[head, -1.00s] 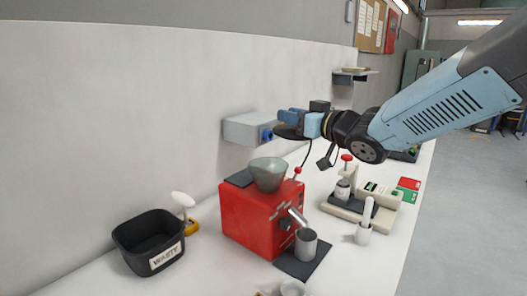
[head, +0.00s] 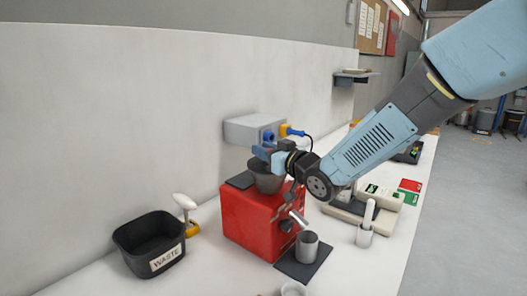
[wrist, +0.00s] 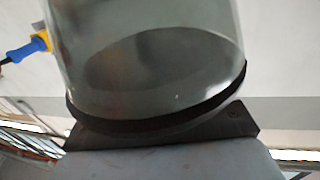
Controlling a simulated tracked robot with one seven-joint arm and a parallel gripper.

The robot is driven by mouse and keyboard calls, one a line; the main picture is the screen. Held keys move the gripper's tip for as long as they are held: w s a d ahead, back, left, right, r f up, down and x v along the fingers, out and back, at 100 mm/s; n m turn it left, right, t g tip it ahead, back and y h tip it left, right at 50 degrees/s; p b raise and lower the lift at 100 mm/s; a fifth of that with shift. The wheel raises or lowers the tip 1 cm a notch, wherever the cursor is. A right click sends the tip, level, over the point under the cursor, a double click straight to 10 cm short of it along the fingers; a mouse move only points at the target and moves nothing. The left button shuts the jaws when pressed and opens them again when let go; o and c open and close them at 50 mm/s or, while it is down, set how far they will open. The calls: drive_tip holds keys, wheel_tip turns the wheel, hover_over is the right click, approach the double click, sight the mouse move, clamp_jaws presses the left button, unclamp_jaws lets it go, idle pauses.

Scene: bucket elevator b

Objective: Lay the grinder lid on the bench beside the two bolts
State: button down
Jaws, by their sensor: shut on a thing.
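The red grinder (head: 258,222) stands on the white bench (head: 360,272), with its grey see-through hopper (head: 268,182) on top. My gripper (head: 270,155) is right at the hopper's mouth and is shut on the dark, round grinder lid. In the wrist view, the lid's dark curved edge (wrist: 150,125) lies along the wide end of the glass hopper (wrist: 150,60), close against it. I cannot tell whether it rests there. The lid is mostly hidden in the head view. I cannot make out the two bolts.
A metal cup (head: 306,246) stands on a dark mat in front. A white holder (head: 365,230) and a scale-like device are at right. A plug (head: 290,131) sits on the wall box.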

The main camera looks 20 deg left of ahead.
drive_tip(key=shift+f, duration=0.15)
drive_tip(key=c, duration=0.9)
unclamp_jaws()
drive_tip(key=shift+o, duration=0.2)
drive_tip(key=shift+f, duration=0.1)
